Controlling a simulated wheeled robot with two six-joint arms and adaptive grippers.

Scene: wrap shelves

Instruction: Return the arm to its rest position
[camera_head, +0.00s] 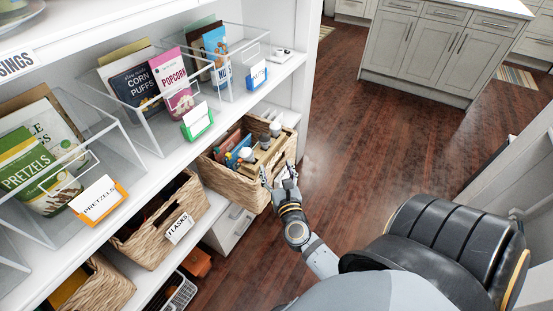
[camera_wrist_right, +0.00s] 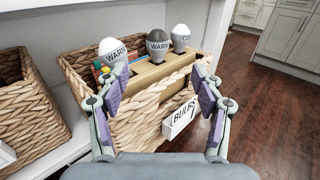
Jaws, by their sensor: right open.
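My right gripper (camera_head: 281,177) is in front of the wicker basket (camera_head: 232,184) on the lower shelf, at the basket's right side. In the right wrist view my right gripper (camera_wrist_right: 162,92) is open, with nothing between its fingers. The basket there (camera_wrist_right: 144,122) carries a label reading BULBS and holds several bulbs standing in a tan holder (camera_wrist_right: 160,72). One white bulb (camera_wrist_right: 113,50) is marked WARM, as is a grey bulb (camera_wrist_right: 158,45). Another bulb (camera_wrist_right: 180,38) stands at the right. My left gripper is not in view.
Clear bins with snack bags and boxes line the upper shelf. A grey cabinet island (camera_head: 433,50) is at the back. The wooden floor (camera_head: 375,140) right of the shelf is clear.

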